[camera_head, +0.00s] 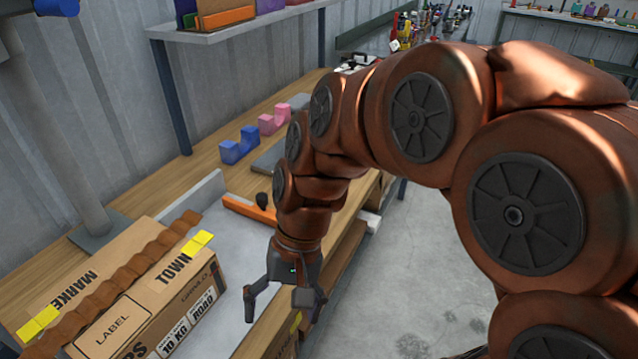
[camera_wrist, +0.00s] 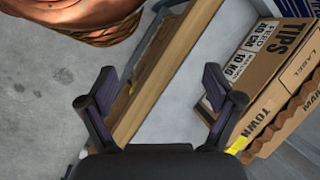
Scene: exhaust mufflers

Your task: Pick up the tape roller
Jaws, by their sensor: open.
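My gripper (camera_head: 282,303) is open and empty, pointing down over the front edge of the workbench (camera_head: 350,262). A blue notched block (camera_head: 240,146) and a pink notched block (camera_head: 275,119), shaped like tape dispensers, stand further back on the bench, well apart from the gripper. An orange bar (camera_head: 247,208) with a dark knob (camera_head: 263,200) lies nearer, partly hidden by my arm. I cannot tell for sure which is the tape roller.
Cardboard boxes (camera_head: 150,318) with a brown wavy strip (camera_head: 118,274) and yellow tabs stand left of the gripper; they also show in the wrist view (camera_wrist: 262,62). A grey panel (camera_head: 202,196) stands behind. A shelf (camera_head: 225,28) hangs above. Concrete floor (camera_head: 415,290) is clear at right.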

